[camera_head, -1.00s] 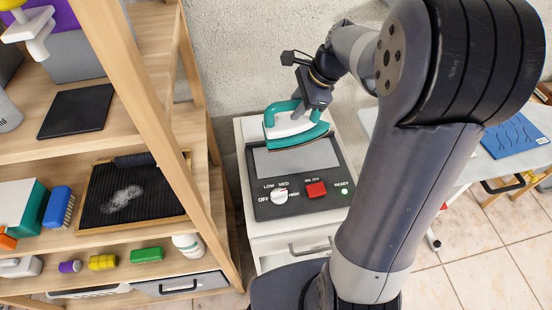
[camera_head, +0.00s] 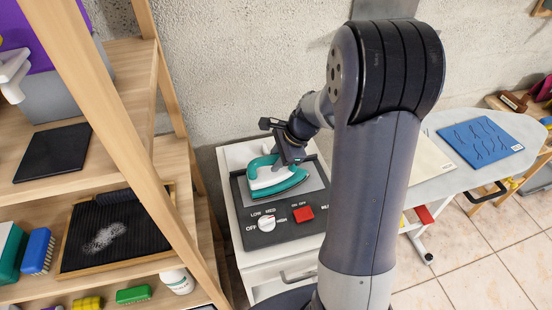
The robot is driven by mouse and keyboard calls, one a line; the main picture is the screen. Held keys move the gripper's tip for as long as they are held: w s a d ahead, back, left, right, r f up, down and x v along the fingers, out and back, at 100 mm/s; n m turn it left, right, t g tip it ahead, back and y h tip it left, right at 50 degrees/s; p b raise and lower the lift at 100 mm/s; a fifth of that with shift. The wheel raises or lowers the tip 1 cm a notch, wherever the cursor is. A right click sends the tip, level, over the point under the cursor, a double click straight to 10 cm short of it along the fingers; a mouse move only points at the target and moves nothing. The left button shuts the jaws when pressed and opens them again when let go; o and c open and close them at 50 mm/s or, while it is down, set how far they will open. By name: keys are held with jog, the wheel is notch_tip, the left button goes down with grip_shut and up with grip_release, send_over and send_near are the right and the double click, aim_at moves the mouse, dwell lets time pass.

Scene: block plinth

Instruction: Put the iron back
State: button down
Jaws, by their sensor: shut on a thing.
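The teal and white iron (camera_head: 275,178) is at the grey plate of the dark control base (camera_head: 244,214), its nose pointing right. It looks level with the plate, but I cannot tell whether it fully touches. My gripper (camera_head: 287,157) is shut on the iron's handle from above. The base sits on a white cabinet (camera_head: 262,262) and carries a white dial and a red switch (camera_head: 303,214). The right end of the base is partly hidden behind my arm.
A wooden shelf rack (camera_head: 125,118) with brushes and a dark tray stands close on the left. An ironing board (camera_head: 440,183) with a blue folded cloth (camera_head: 480,142) is on the right, partly behind my arm. A wall is behind the cabinet.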

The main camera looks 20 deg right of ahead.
jog(key=shift+f, duration=0.1)
jog(key=c, duration=1.2)
grip_release()
jog(key=shift+d+r, duration=0.15)
jog(key=shift+r, duration=0.35)
jog(key=v, duration=1.1)
jog(key=shift+s+d+r, duration=0.1)
jog(key=shift+s, duration=0.15)
